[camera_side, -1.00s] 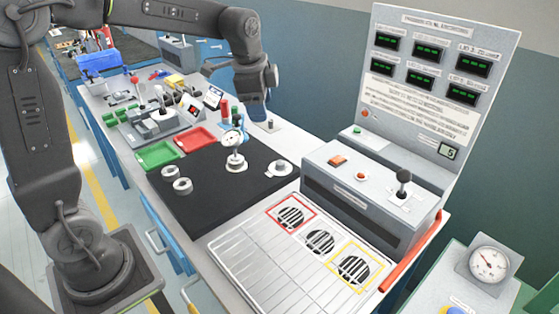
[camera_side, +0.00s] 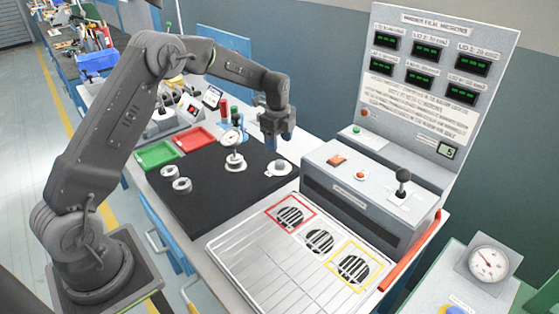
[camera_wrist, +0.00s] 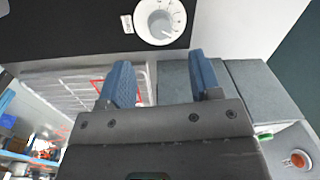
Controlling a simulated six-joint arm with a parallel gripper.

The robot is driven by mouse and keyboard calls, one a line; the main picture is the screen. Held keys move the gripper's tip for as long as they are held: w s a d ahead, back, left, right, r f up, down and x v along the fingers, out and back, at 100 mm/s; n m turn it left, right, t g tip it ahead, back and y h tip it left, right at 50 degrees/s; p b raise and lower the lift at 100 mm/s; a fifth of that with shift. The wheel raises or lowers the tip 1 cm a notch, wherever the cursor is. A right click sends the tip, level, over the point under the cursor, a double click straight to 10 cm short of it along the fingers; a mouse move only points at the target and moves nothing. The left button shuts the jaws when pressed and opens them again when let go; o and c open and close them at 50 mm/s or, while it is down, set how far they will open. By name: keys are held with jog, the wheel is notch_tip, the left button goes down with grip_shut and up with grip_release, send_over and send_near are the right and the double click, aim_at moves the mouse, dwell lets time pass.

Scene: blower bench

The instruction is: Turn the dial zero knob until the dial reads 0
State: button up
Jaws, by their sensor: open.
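A white round knob (camera_side: 279,168) with a grey centre sits at the right edge of the black mat (camera_side: 205,205). In the wrist view this knob (camera_wrist: 160,20) shows tick marks and a small label beside it, too small to read. I take it for the dial zero knob. A small dial gauge (camera_side: 231,137) stands upright on a white base to its left; its reading is too small to tell. My gripper (camera_side: 271,146) points down above and just behind the knob, apart from it. In the wrist view my gripper (camera_wrist: 162,74) has its two blue fingers spread and nothing between them.
A grey control box (camera_side: 360,195) with a black joystick stands right of the knob. A slotted metal plate (camera_side: 265,270) lies in front.

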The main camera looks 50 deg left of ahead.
aim_at(280, 162)
jog(key=f, duration=0.8)
jog(key=shift+w, duration=0.2)
jog(key=c, duration=0.9)
